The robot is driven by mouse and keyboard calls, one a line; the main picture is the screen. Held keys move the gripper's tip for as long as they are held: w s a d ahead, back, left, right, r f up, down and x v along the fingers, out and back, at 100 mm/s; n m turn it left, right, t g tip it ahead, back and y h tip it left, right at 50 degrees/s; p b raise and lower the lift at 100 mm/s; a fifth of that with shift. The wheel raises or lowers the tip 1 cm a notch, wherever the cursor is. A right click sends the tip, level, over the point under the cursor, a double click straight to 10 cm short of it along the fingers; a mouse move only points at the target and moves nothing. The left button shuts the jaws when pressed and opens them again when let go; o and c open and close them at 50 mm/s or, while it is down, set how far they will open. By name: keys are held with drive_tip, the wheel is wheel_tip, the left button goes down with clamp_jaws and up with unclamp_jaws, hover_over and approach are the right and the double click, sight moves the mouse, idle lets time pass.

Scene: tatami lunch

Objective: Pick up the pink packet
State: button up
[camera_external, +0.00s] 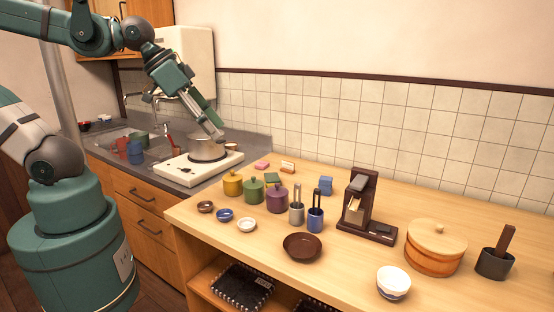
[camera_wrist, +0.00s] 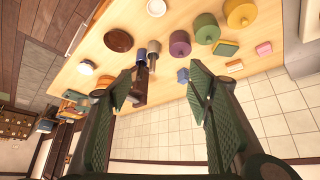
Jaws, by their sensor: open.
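The small pink packet (camera_external: 262,165) lies on the wooden counter near its left end, in front of the tiled wall. In the wrist view the pink packet (camera_wrist: 264,48) is at the right, outside the space between the fingers. My gripper (camera_external: 212,122) is up over the area of the stove and pot, to the left of the packet and above it. In the wrist view my gripper (camera_wrist: 162,72) has its two green fingers wide apart with nothing held between them.
Lidded yellow (camera_external: 233,184), green (camera_external: 253,190) and purple (camera_external: 277,199) jars stand in front. A pot (camera_external: 206,149) sits on the stove (camera_external: 190,169) at left.

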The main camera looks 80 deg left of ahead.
drive_tip(key=w+a+n+g, duration=0.2)
drive_tip(key=w+a+n, duration=0.1)
drive_tip(key=w+a, duration=0.8)
drive_tip(key=n+g, duration=0.5)
drive_tip(key=n, duration=0.1)
hover_over(262, 163)
drive_tip(key=f, duration=2.4)
drive_tip(key=shift+d+b, duration=0.3)
drive_tip(key=shift+s+a+f, duration=0.1)
drive_tip(key=shift+a+f, duration=0.1)
drive_tip(key=shift+a, duration=0.05)
drive_tip(key=shift+f, duration=1.3)
drive_tip(key=shift+f, duration=0.1)
